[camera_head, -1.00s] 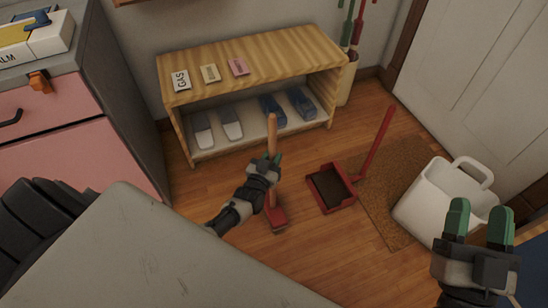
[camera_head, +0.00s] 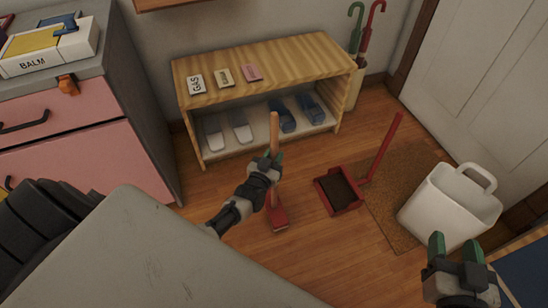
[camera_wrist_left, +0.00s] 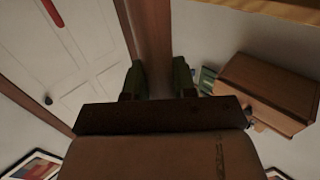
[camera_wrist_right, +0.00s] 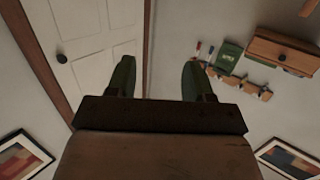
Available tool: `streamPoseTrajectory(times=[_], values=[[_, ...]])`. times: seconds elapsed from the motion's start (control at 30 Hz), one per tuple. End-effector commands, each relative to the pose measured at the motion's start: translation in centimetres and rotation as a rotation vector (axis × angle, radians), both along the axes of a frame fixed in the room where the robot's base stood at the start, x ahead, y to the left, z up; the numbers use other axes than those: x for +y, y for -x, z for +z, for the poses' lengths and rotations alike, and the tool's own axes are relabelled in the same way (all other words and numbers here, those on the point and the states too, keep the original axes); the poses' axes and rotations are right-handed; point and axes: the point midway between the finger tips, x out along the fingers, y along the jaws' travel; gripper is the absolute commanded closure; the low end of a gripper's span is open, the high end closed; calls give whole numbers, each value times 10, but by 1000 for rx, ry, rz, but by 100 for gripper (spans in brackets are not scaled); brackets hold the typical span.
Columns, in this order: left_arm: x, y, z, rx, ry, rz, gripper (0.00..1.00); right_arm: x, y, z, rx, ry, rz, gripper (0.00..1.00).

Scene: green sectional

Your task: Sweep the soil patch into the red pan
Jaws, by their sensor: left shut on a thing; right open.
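A small broom with a wooden handle (camera_head: 274,132) and a red head (camera_head: 278,218) stands nearly upright, its head at the wood floor. My left gripper (camera_head: 273,163) is shut around the handle. The red pan (camera_head: 322,195) lies on the floor to the right of the broom head, with a gap between them. Its long red handle (camera_head: 386,145) points up and right. The pan's inside is dark brown, like soil (camera_head: 340,187). I see no separate soil patch on the bare floor. My right gripper (camera_head: 455,248) is open and empty at lower right, in front of the white bin.
A wooden shoe rack (camera_head: 265,68) stands behind, against the wall. A white bin (camera_head: 447,207) stands on a brown mat (camera_head: 392,222) right of the pan. A pink drawer cabinet (camera_head: 75,160) is at left. A grey surface (camera_head: 130,250) covers the near floor.

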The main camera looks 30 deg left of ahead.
Motion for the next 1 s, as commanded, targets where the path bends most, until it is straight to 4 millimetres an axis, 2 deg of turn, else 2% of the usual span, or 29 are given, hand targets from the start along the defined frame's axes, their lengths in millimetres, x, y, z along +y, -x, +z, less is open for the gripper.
streamPoseTrajectory(times=[0.03, 0.5, 1.0], values=[[1, -2, 6, -5, 0, 0, 100, -1, 2, -3, 37, 10, -2, 48], [3, -7, 24, -5, -1, -1, 100, -15, 26, -44, 384, 92, -25, 48], [5, -11, 42, -5, -1, -2, 100, -31, 65, -72, 705, 164, -48, 48]])
